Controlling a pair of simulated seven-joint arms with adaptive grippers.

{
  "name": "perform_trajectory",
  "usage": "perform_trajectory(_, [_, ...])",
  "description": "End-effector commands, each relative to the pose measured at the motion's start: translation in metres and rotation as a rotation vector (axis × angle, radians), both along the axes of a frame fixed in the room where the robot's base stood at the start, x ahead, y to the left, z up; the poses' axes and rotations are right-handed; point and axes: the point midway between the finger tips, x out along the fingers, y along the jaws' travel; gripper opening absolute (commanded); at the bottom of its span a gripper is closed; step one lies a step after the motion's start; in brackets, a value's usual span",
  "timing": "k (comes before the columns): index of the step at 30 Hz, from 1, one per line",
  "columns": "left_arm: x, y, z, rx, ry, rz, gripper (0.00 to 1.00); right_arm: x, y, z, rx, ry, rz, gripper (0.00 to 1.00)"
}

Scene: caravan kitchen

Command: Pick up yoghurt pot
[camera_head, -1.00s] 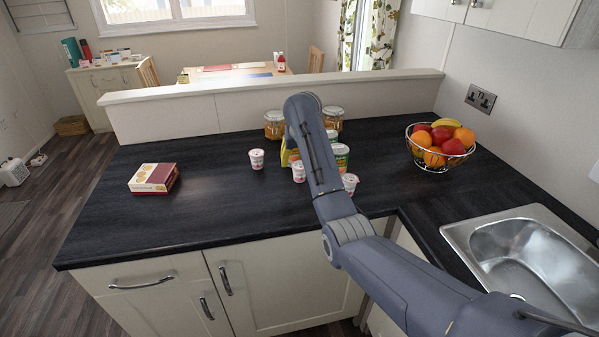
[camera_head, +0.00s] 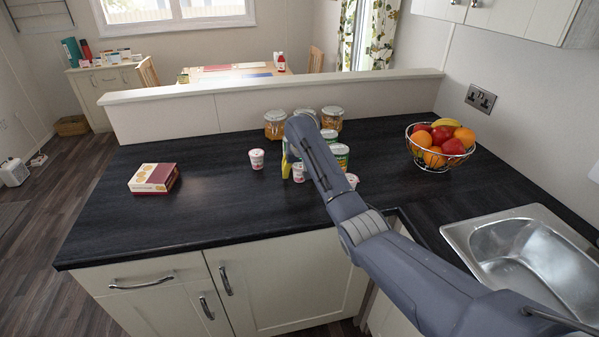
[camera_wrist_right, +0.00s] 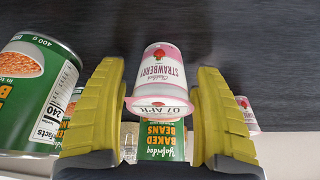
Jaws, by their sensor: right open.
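A white and pink strawberry yoghurt pot (camera_wrist_right: 163,75) is between the two yellow fingers of my right gripper (camera_wrist_right: 160,90) in the right wrist view, appearing upside down there. The fingers are open, one on each side of it; whether either touches it I cannot tell. In the head view, my arm hides most of the right gripper (camera_head: 286,165); a yellow finger shows beside a yoghurt pot (camera_head: 299,173). Another yoghurt pot (camera_head: 257,159) stands to the left, and one (camera_head: 352,180) shows partly behind my arm. My left gripper is not in view.
Green baked beans cans (camera_head: 340,155) stand close by; a large one (camera_wrist_right: 38,95) is beside a finger in the wrist view. Jars (camera_head: 332,118) stand behind. A box (camera_head: 154,178) is left, a fruit basket (camera_head: 441,147) right. The left front counter (camera_head: 200,215) is clear.

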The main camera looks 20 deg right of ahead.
Motion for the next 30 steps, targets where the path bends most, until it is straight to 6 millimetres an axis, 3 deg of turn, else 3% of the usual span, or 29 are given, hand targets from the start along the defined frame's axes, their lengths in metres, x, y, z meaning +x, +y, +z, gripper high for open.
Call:
perform_trajectory(6, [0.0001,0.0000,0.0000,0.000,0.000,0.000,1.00,0.0001,0.0000,-0.0001,0.000,0.000,0.000,0.70])
perform_trajectory(23, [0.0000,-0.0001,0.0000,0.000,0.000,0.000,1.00,0.0000,0.0001,-0.0001,0.000,0.000,0.000,0.05])
perform_trajectory(30, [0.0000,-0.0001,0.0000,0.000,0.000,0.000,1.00,0.0000,0.0001,0.0002,0.000,0.000,0.000,0.05])
